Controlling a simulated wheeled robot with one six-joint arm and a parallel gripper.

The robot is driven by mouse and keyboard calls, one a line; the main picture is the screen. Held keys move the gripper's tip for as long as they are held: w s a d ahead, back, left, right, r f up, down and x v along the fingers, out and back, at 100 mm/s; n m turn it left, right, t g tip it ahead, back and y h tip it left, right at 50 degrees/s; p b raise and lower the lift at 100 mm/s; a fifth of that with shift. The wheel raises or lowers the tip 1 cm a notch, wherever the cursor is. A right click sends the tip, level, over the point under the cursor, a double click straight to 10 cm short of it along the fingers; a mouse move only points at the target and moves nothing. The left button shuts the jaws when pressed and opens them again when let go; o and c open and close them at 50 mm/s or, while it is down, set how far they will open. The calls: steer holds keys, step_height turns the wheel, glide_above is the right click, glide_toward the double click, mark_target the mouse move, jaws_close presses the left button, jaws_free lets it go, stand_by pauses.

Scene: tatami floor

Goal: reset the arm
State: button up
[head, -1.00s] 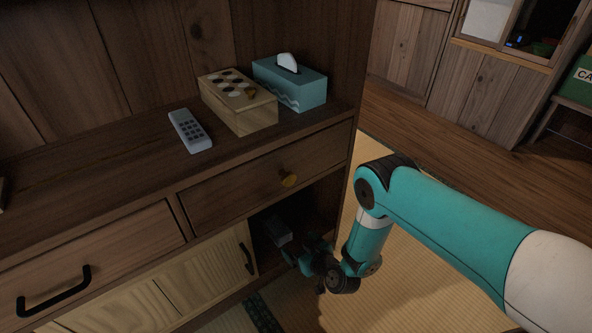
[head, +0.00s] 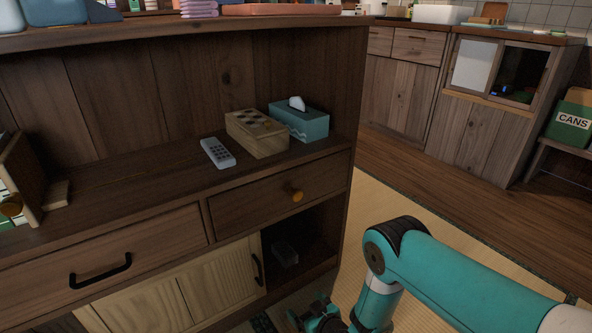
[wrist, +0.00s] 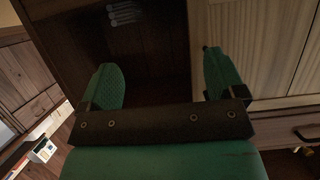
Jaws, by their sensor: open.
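My teal arm (head: 450,285) comes in from the lower right of the head view. My gripper (head: 318,318) is at the bottom edge there, partly cut off, in front of the open cabinet compartment (head: 310,240). In the wrist view my gripper (wrist: 163,78) has its two green fingers wide apart with nothing between them. A greyish item (head: 285,254) lies inside the dark compartment, apart from the gripper. Pale shapes of it show near the top of the wrist view (wrist: 124,14), too dim to make out.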

steer(key=w+a+r+g+y+p, duration=0.1)
steer(key=w+a+r+g, duration=0.1)
steer(key=r, duration=0.8)
steer(key=w+a+r+g+p, duration=0.1)
steer(key=w+a+r, duration=0.1)
steer(key=r, duration=0.8)
steer(key=s+d+r+n+g+p, duration=0.1)
steer(key=s+r+g, duration=0.1)
steer(key=r, duration=0.5)
steer(key=s+d+r+g+p, duration=0.1)
steer(key=s+r, duration=0.1)
steer(key=r, duration=0.6)
steer(key=s+d+r+g+h+p, duration=0.2)
steer(key=s+d+r, duration=0.3)
steer(key=s+r, duration=0.3)
steer(key=s+d+r+g+h+p, duration=0.1)
steer(key=s+d+r, duration=0.4)
steer(key=s, duration=0.5)
steer(key=s+d+r+g+h+p, duration=0.2)
steer(key=s+d+r, duration=0.2)
steer(key=s+r, duration=0.45)
step_height(320, 180, up, 36)
steer(key=p, duration=3.6)
steer(key=shift+s+a+r+m+p, duration=0.15)
steer(key=shift+s+r+m+p, duration=0.05)
steer(key=shift+m+p, duration=0.2)
